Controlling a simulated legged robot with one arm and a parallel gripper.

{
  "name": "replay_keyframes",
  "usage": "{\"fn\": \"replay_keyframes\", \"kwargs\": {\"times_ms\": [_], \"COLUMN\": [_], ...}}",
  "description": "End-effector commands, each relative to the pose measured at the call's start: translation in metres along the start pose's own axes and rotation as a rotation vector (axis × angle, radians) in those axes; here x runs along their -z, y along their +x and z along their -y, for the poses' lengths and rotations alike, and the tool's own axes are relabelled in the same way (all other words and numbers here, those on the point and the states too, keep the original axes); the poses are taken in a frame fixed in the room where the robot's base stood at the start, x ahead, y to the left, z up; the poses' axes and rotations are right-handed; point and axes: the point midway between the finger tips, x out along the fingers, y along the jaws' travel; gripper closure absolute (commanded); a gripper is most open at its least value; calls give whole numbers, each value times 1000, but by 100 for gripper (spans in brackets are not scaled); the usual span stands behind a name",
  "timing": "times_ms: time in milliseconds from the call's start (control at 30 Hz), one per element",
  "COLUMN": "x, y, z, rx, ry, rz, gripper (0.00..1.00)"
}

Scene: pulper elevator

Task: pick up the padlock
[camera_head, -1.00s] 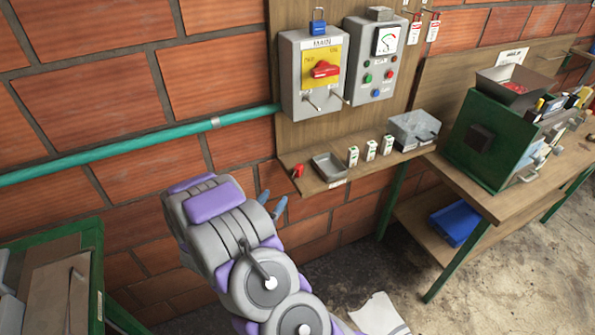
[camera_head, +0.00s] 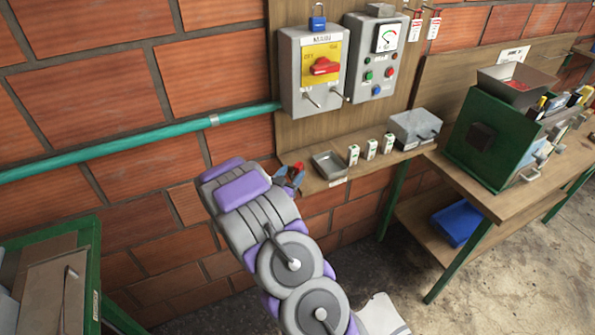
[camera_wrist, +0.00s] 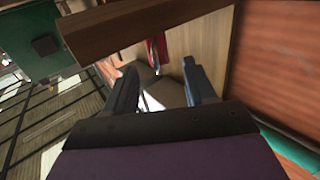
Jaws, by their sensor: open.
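A blue padlock (camera_head: 318,19) with its shackle up sits on top of the grey MAIN switch box (camera_head: 301,75). A small red item (camera_head: 299,166) is at the left end of the wooden shelf; it is too small and covered to tell what it is. My gripper (camera_head: 291,176) is at that shelf end, beside or just in front of the red item, well below the blue padlock. In the wrist view my gripper (camera_wrist: 160,68) has its two fingers spread with nothing between them. A red shape (camera_wrist: 158,47) shows beyond the fingertips. Whether the fingers touch anything is unclear.
The shelf (camera_head: 315,184) carries a metal tray (camera_head: 329,165), several small white boxes and a grey box (camera_head: 415,128). A control box (camera_head: 378,60) hangs beside the switch box. A teal pipe (camera_head: 140,140) runs along the brick wall. A workbench (camera_head: 490,195) stands right.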

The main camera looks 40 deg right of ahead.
Motion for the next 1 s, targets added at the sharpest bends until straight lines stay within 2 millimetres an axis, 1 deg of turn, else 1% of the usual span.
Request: {"fn": "replay_keyframes", "kwargs": {"times_ms": [167, 400, 500, 633, 833, 1000], "x": [-1, -2, -1, -1, -1, -1], "y": [11, 41, 49, 53, 53, 53], "z": [-1, 0, 1, 0, 1, 1], "rx": [-2, -2, -1, -1, 0, 0], "ry": [0, 2, 0, 0, -1, -1], "rz": [-2, 0, -2, 0, 0, 0], "gripper": [45, 45, 45, 45, 45, 61]}}
